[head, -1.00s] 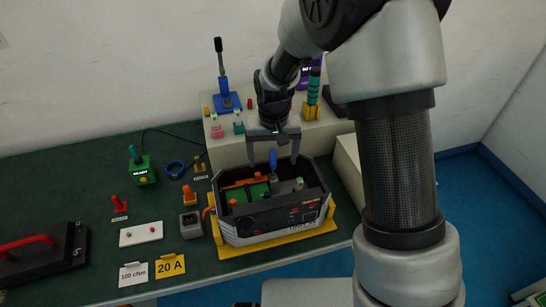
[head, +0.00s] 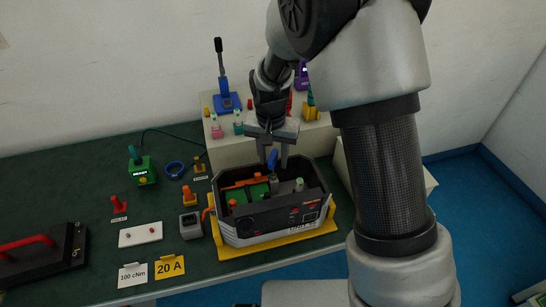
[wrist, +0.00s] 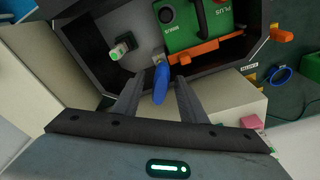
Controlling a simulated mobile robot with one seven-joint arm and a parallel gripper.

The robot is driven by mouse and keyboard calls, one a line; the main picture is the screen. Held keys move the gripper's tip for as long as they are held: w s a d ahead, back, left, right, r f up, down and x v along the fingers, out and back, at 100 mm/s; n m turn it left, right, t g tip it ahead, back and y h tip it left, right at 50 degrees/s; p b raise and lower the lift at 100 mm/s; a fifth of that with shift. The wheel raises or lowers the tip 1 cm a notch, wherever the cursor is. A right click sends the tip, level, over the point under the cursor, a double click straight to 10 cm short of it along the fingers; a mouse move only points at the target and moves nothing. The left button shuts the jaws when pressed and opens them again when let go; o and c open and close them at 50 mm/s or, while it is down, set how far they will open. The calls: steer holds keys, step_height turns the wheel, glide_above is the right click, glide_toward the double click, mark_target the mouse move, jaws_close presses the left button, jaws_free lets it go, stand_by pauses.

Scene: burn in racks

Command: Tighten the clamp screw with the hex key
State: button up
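The blue handle (head: 273,158), which looks like the hex key's, stands upright in the black open-topped case (head: 318,215). It also shows in the wrist view (wrist: 161,84) beside the orange bar (wrist: 208,48) on the green block (wrist: 190,22) marked PLUS and MINUS. My gripper (head: 273,160) is above the case, pointing down, with one finger on each side of the handle. In the wrist view my gripper (wrist: 157,88) is open, with gaps between the handle and both fingers. The key's lower end and the clamp screw cannot be made out clearly.
A pale-topped post (wrist: 120,50) rises inside the case beside the green block. The case sits on a yellow tray (head: 228,252). A cream ledge (head: 235,150) with coloured fixtures stands behind it. Small blocks, cards and a black unit with a red handle (head: 25,243) lie left.

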step_height(320, 180, up, 17)
steer(key=s, duration=0.2)
steer(key=s+a+f+n+t, duration=0.1)
steer(key=s+n+t, duration=0.1)
steer(key=n, duration=1.6)
steer(key=s+a+f+n+t, duration=0.1)
steer(key=s+n, duration=0.2)
steer(key=n, duration=1.5)
steer(key=shift+h, duration=0.4)
steer(key=b+x, duration=0.2)
steer(key=x, duration=1.5)
steer(key=shift+w+d+b, duration=0.1)
steer(key=shift+w+b, duration=0.1)
steer(key=shift+b, duration=0.1)
